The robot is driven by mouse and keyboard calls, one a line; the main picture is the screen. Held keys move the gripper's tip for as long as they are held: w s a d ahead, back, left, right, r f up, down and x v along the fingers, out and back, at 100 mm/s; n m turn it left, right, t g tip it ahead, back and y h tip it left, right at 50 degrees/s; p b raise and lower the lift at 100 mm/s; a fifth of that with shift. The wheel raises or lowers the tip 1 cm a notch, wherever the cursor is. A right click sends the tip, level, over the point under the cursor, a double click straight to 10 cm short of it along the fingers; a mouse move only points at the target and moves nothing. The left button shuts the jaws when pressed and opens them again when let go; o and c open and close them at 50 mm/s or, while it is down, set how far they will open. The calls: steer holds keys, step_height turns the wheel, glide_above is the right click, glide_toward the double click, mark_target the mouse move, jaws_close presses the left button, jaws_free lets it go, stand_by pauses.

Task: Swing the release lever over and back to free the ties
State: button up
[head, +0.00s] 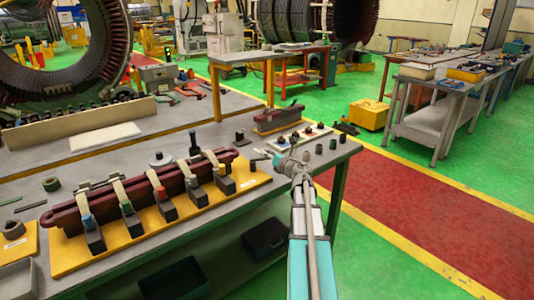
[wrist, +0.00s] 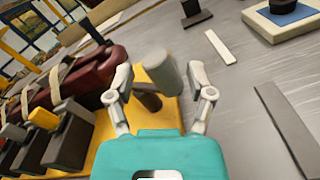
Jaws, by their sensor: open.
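A dark red bar (head: 145,190) lies along a yellow base plate (head: 75,255) on the bench, with several cream ties (head: 120,192) over it. Dark blocks (head: 198,193) with coloured tabs stand along its front. In the wrist view the bar (wrist: 95,72) and a cream tie (wrist: 56,80) are at the left. A grey cylindrical knob (wrist: 163,70), which looks like the release lever's handle, stands between my open fingers near the plate's right end. My gripper (wrist: 160,82) shows a gap on each side of it; contact cannot be told. In the head view my gripper (head: 278,156) is by the plate's right end.
A smaller fixture (head: 280,118) and a tray of small parts (head: 305,135) stand behind my gripper. Loose dark cylinders (head: 333,144) stand at the bench's right edge. The wrist view shows a white strip (wrist: 220,47) and a flat grey bar (wrist: 288,125) on the bench.

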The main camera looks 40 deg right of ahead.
steer(key=s, duration=1)
steer(key=shift+s+a, duration=0.15)
steer(key=shift+a, duration=0.05)
stand_by(0.4)
